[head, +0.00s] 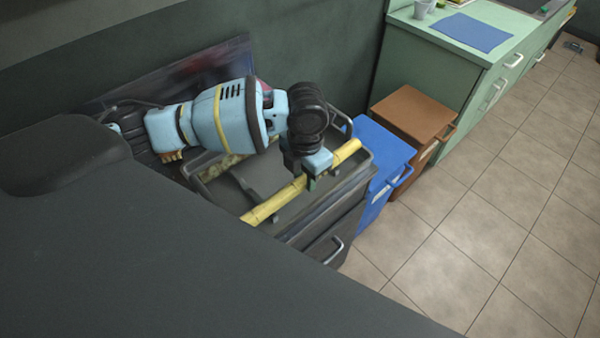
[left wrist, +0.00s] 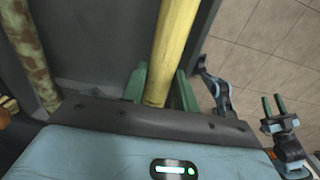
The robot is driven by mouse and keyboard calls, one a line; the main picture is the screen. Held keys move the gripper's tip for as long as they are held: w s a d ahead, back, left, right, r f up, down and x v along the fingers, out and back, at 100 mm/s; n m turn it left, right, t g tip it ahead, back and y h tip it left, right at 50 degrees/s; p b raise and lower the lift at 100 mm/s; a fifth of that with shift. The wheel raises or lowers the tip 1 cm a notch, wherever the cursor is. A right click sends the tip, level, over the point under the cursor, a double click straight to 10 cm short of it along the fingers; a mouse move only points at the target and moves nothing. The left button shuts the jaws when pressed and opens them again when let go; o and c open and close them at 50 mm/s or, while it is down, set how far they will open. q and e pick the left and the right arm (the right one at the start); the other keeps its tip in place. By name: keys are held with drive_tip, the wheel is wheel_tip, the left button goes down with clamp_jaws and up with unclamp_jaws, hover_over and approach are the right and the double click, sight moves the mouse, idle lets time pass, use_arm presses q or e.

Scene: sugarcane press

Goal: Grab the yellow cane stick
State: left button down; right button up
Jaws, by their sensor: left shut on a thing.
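The yellow cane stick (head: 272,205) lies slantwise over the dark cabinet-like unit in the head view. It also runs down the middle of the left wrist view (left wrist: 173,45). My left gripper (head: 310,183) is shut on the stick, with a green finger on each side of it in the left wrist view (left wrist: 160,88). The gripper hides part of the stick, and the dark surface in front covers its near end. My right gripper (left wrist: 272,105) shows small at the right of the left wrist view, with its two green fingers apart and nothing between them.
A mottled brown stick (left wrist: 30,50) lies left of the yellow one. The dark unit (head: 345,215) has raised rails. A blue bin (head: 382,150) and brown cabinet (head: 415,105) stand beside it.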

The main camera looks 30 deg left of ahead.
use_arm(q)
drive_tip(key=s+d+r, duration=0.1)
drive_tip(key=s+d, duration=0.6)
drive_tip(key=d, duration=0.4)
drive_tip(key=shift+s+d+r, duration=0.15)
drive_tip(key=shift+d+r, duration=0.05)
drive_tip(key=shift+d, duration=0.2)
